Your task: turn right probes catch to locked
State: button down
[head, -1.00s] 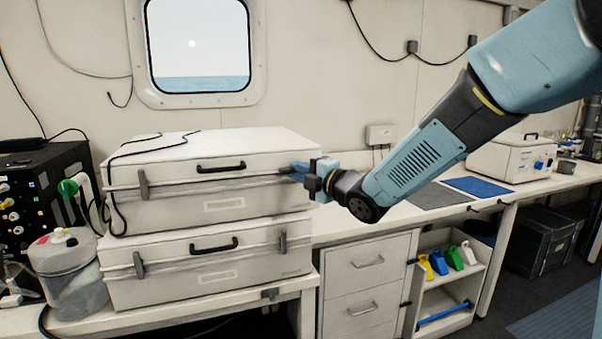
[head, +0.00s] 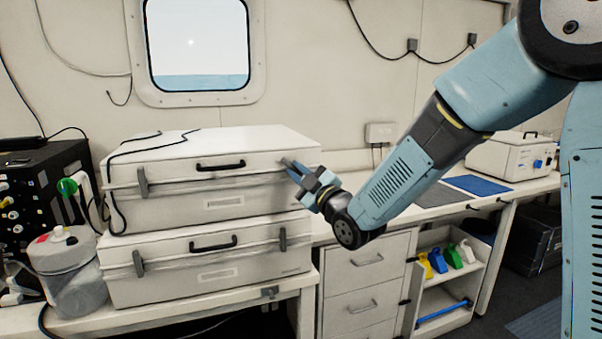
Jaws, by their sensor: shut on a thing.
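Two white cases are stacked on the left bench, and their labels are too small to read. The upper case (head: 224,160) has a grey left catch (head: 143,183) standing upright. At its right front, my gripper (head: 292,170) is shut on the grey right catch (head: 286,161). Only the end of this catch shows, pointing up and left past the blue fingers; the rest is hidden. My gripper reaches in from the lower right, tilted. The lower case (head: 215,268) has a left catch (head: 138,264) and a right catch (head: 283,239), both upright.
A dark handle (head: 221,166) sits between the upper catches, and a black cable (head: 112,190) hangs over the case's left side. A clear jug (head: 70,275) stands to the left. Drawers (head: 366,270) and a shelf with coloured bottles (head: 438,262) are below my arm.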

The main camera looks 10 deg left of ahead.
jog(key=m+t, duration=0.1)
jog(key=m, duration=0.2)
jog(key=m+t+h, duration=0.1)
jog(key=m+t, duration=0.1)
jog(key=m, duration=0.2)
jog(key=shift+a+f+h, duration=0.1)
jog(key=shift+a+h, duration=0.1)
jog(key=shift+h, duration=0.1)
jog(key=shift+s+m+t+h, duration=0.1)
jog(key=shift+m+t+h, duration=0.5)
jog(key=shift+m, duration=0.9)
jog(key=shift+m+t+h, duration=0.5)
jog(key=shift+m+t, duration=0.1)
jog(key=shift+m, duration=1.2)
jog(key=c, duration=1.1)
grip_release()
jog(key=shift+a, duration=0.1)
